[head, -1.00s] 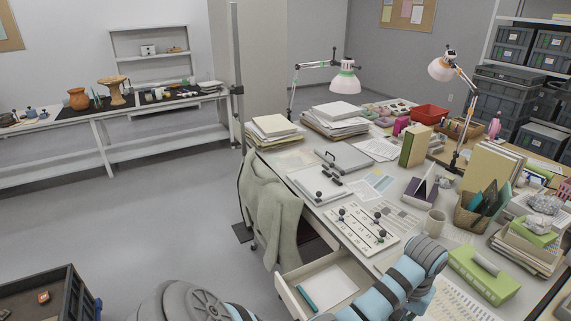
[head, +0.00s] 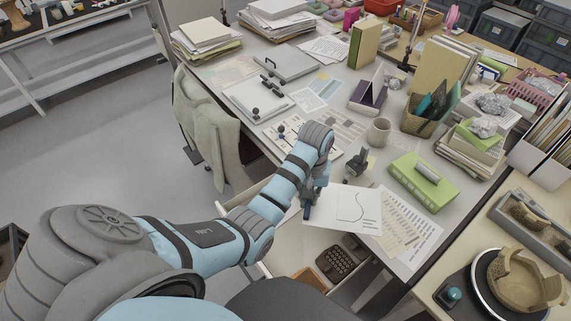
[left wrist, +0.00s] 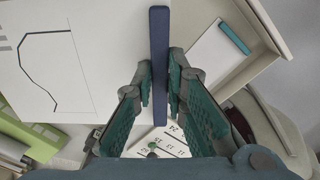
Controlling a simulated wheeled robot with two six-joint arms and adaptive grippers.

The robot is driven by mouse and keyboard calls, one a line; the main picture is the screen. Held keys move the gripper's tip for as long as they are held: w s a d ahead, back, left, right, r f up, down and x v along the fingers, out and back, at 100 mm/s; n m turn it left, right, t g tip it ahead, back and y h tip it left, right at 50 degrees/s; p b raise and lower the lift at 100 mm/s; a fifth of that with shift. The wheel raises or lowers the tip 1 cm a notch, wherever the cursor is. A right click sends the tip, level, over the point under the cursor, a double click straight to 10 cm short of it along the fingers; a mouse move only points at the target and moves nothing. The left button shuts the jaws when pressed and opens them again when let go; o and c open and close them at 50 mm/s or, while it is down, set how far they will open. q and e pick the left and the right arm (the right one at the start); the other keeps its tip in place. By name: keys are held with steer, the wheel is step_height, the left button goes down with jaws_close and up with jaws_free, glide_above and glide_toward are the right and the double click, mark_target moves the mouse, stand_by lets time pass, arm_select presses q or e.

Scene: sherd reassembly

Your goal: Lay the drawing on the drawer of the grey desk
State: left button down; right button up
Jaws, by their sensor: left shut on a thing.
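The drawing (head: 350,207) is a white sheet with a dark curved line and a dark blue strip along one edge. My left gripper (head: 307,205) is shut on that blue strip, which stands between its fingers in the left wrist view (left wrist: 159,70). The drawing appears held above the open drawer (head: 283,258) and the front edge of the grey desk (head: 396,172); the exact gap cannot be told. In the left wrist view the drawer (left wrist: 262,62) holds a white pad with a teal bar (left wrist: 234,37). My right gripper is not in view.
A dark keyed object (head: 337,260) lies in the drawer's right part. Printed sheets (head: 412,232), a green box (head: 423,180), a mug (head: 379,130) and a black-handled object (head: 357,161) crowd the desk nearby. A grey-green cloth (head: 205,125) hangs over the chair at left.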

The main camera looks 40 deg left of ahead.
arm_select(q)
steer(key=s+a+f+n+p, duration=0.3)
steer(key=s+a+f+n, duration=0.2)
steer(key=s+f+n, duration=0.6)
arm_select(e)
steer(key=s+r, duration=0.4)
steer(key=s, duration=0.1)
arm_select(q)
steer(key=shift+m, duration=0.7)
steer(key=f+b, duration=0.5)
steer(key=w+f+b, duration=0.1)
steer(key=f+b, duration=0.1)
steer(key=f, duration=0.1)
steer(key=shift+f+b, duration=0.2)
steer(key=shift+b, duration=0.1)
steer(key=shift+s+f, duration=0.1)
steer(key=shift+s, duration=0.1)
steer(key=shift+s+d+f+b, duration=0.1)
steer(key=shift+d+f+b, duration=0.1)
steer(key=shift+f+b, duration=0.8)
step_height(320, 180, down, 3)
steer(key=b, duration=0.4)
steer(key=shift+f, duration=0.2)
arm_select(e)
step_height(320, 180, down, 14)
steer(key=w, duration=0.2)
